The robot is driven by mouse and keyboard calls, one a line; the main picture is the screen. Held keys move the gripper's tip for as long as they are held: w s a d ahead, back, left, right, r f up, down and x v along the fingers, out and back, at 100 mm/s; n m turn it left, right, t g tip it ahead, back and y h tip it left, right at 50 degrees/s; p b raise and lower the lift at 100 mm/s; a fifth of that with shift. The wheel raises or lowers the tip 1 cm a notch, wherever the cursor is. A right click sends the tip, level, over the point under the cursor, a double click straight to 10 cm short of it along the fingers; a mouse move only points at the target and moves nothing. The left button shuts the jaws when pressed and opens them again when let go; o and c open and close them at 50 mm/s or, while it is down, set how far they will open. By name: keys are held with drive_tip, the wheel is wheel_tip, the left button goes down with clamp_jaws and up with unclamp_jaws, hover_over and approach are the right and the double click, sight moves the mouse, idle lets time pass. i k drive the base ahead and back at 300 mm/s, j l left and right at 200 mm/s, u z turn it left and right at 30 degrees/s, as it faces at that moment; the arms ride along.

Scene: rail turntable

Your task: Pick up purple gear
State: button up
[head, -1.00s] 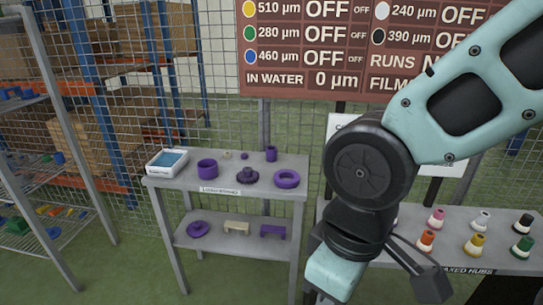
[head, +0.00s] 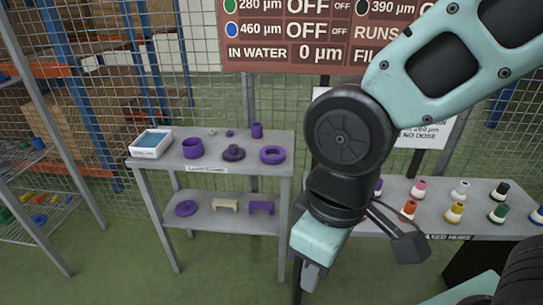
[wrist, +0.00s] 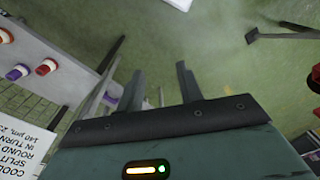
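A dark purple toothed piece that looks like the gear (head: 233,153) lies on the top of a grey two-level stand (head: 215,171), in the middle of the front row. A purple cup (head: 193,149) is left of it and a purple ring (head: 272,155) is right of it. My gripper (head: 311,276) hangs to the right of the stand, apart from the gear. In the wrist view its two fingers (wrist: 160,70) are spread with nothing visible between them. The gear cannot be made out in the wrist view.
A white tray (head: 151,144) with blue inside stands at the stand's left end. The lower shelf holds a purple disc (head: 186,208), a cream bracket (head: 224,205) and a purple bracket (head: 261,207). A grey table (head: 400,222) with coloured hubs is at right. Green floor in front is clear.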

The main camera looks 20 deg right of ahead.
sight(234, 154)
drive_tip(key=i+j, duration=0.35)
drive_tip(key=i, duration=0.15)
drive_tip(key=i+j+z, duration=0.1)
drive_tip(key=i+j, duration=0.25)
drive_tip(key=i, duration=0.15)
